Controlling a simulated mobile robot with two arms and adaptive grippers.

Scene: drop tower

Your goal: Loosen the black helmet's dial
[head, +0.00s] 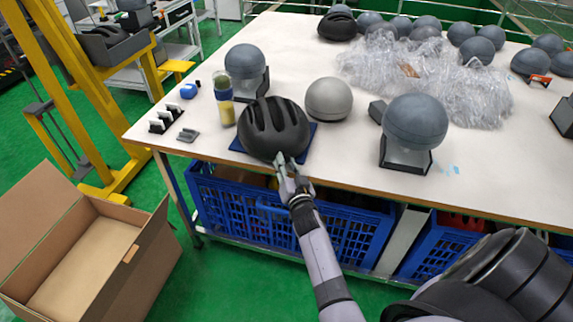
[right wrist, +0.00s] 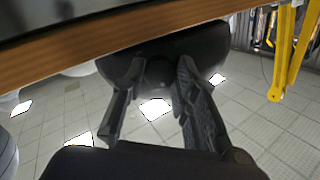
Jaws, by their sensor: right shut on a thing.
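The black helmet (head: 272,128) sits on a dark blue mat (head: 308,141) near the table's front edge. Its dark underside (right wrist: 205,45) fills the upper middle of the right wrist view. My right gripper (head: 288,163) reaches up to the helmet's near rim, just at the table edge. In the right wrist view its two fingers (right wrist: 159,70) stand on either side of the small round dial (right wrist: 158,73) and are shut on it. The dial is hidden in the head view. My left gripper is not in view.
A grey ball on a black stand (head: 415,122) and a light grey dome (head: 329,98) stand right of the helmet. A yellow-filled bottle (head: 223,100) stands left. Blue crates (head: 245,212) sit below the tabletop (head: 300,55). An open cardboard box (head: 85,255) is on the floor.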

